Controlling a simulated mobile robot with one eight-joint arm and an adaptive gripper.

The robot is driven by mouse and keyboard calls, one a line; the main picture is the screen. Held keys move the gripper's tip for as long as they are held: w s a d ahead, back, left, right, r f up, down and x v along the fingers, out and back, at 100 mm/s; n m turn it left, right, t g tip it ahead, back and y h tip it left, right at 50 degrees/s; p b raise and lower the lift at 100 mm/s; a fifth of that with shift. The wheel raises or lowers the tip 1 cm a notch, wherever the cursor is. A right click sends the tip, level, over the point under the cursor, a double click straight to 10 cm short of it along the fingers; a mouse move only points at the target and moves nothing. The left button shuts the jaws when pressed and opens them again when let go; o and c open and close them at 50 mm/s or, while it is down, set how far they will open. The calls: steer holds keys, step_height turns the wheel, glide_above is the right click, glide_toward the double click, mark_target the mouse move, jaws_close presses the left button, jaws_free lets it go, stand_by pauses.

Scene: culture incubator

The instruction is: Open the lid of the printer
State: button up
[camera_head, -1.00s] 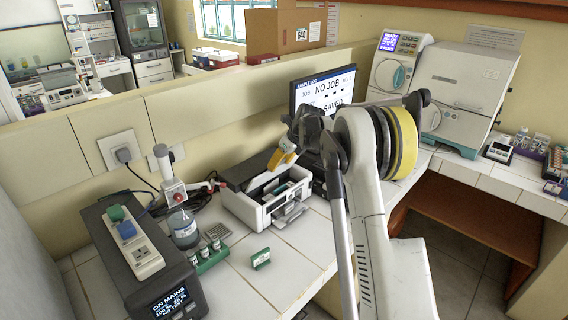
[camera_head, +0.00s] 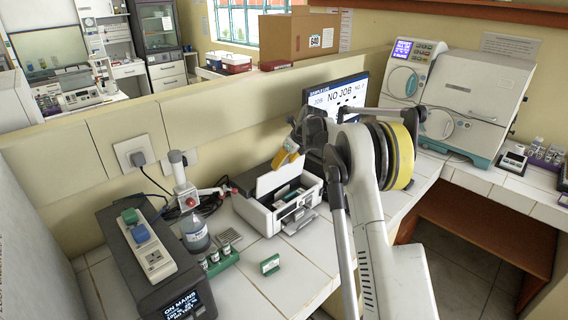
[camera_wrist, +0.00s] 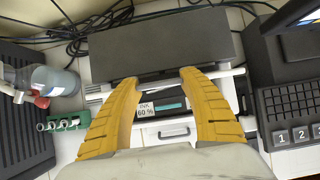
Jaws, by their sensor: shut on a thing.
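The printer (camera_head: 262,216) is a white and black box on the tiled bench. Its lid (camera_head: 280,177) is raised, with a white face showing in the head view and a dark grey panel (camera_wrist: 165,42) in the wrist view. Below the lid the inside is exposed, with an ink label reading 60 % (camera_wrist: 146,108). My gripper (camera_head: 290,158) has yellow fingers and is just above the raised lid. In the wrist view the fingertips (camera_wrist: 160,78) are apart, at the lid's lower edge. The exact contact is hard to see.
A bottle (camera_head: 194,232) and a green vial rack (camera_head: 222,260) stand left of the printer, beside a dark power unit (camera_head: 150,262). A monitor (camera_head: 340,97) is behind my arm. A small green box (camera_head: 270,265) lies in front. Cables run behind the printer.

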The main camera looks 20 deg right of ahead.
steer(key=o, duration=1.5)
steer(key=shift+c, duration=0.2)
steer(key=shift+r, duration=0.1)
steer(key=v, duration=1.1)
steer(key=shift+s+r, duration=0.25)
steer(key=shift+r, duration=0.1)
